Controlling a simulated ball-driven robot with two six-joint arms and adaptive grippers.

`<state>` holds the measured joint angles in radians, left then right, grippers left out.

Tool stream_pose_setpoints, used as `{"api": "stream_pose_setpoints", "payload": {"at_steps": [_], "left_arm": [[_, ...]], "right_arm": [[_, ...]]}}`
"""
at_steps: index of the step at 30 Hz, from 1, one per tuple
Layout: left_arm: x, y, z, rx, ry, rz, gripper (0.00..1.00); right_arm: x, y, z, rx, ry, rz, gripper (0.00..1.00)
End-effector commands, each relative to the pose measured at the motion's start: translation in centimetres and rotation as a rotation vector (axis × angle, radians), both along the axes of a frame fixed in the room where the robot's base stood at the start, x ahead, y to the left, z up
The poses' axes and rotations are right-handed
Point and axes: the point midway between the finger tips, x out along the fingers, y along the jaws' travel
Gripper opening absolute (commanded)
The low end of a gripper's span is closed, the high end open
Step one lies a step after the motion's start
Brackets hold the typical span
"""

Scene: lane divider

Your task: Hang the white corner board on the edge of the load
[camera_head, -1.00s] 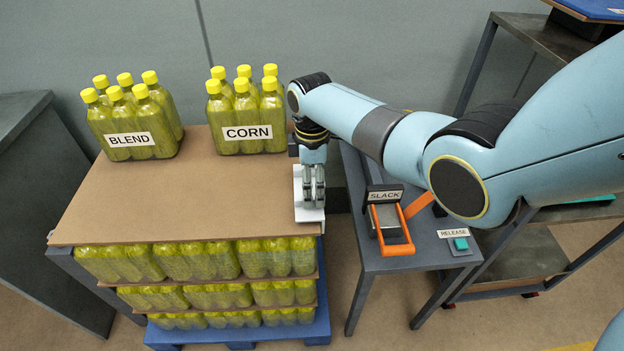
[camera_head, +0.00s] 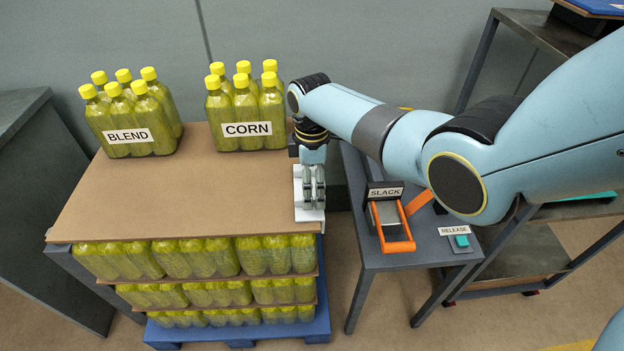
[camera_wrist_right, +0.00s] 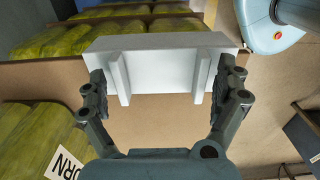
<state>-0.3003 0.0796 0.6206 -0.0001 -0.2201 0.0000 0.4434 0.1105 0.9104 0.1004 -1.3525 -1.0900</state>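The load (camera_head: 180,205) is a stack of yellow-green bottle tiers with brown sheets between them. The white corner board (camera_head: 310,214) is at the front right corner of the top sheet. My left gripper is not in view.
Bottle packs labelled BLEND (camera_head: 130,115) and CORN (camera_head: 245,108) stand at the back of the top sheet. Right of the load, a grey table (camera_head: 372,255) carries an orange-handled SLACK device (camera_head: 396,232) and a RELEASE button (camera_head: 461,242). The sheet's middle is clear.

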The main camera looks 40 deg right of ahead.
Motion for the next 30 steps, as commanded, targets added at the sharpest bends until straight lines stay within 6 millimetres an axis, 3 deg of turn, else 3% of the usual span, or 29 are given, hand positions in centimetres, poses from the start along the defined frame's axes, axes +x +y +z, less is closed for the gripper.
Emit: {"api": "stream_pose_setpoints", "payload": {"at_steps": [8, 21, 30], "left_arm": [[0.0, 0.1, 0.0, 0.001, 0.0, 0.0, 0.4], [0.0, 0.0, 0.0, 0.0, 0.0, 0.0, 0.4], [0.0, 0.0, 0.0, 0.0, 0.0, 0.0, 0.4]], "right_arm": [[0.1, 0.0, 1.6, -0.001, -0.003, 0.0, 1.0], [0.1, 0.0, 10.6, 0.0, -0.002, 0.0, 1.0], [0.0, 0.0, 12.0, 0.001, 0.001, 0.0, 1.0]]}}
